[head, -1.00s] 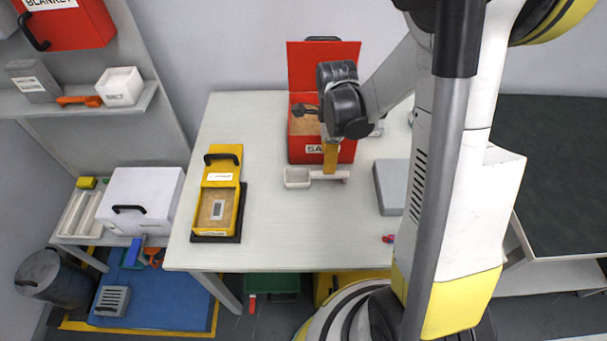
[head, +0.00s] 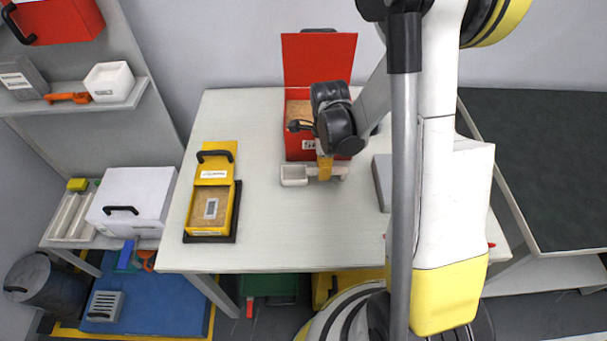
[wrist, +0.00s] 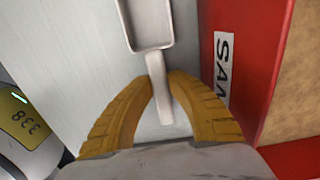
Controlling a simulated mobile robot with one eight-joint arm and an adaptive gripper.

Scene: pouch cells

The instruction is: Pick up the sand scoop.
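The sand scoop (head: 294,176) is white, with a shallow rectangular bowl and a straight handle. It lies at the front of the red sand box, its bowl to the left and its handle to the right. In the wrist view the scoop's bowl (wrist: 148,24) is at the top and its handle runs down between my yellow fingers. My gripper (head: 325,180) points down over the handle. In the wrist view my gripper's tips (wrist: 161,76) meet the handle on both sides, so it looks shut on it. I see no clear gap under the scoop.
The open red sand box (head: 298,150) stands just behind the scoop, its lid raised. In the wrist view its red wall (wrist: 262,60) is close to my right finger. A yellow box (head: 228,215) stands to the left, and a grey box (head: 381,180) to the right. The table front is clear.

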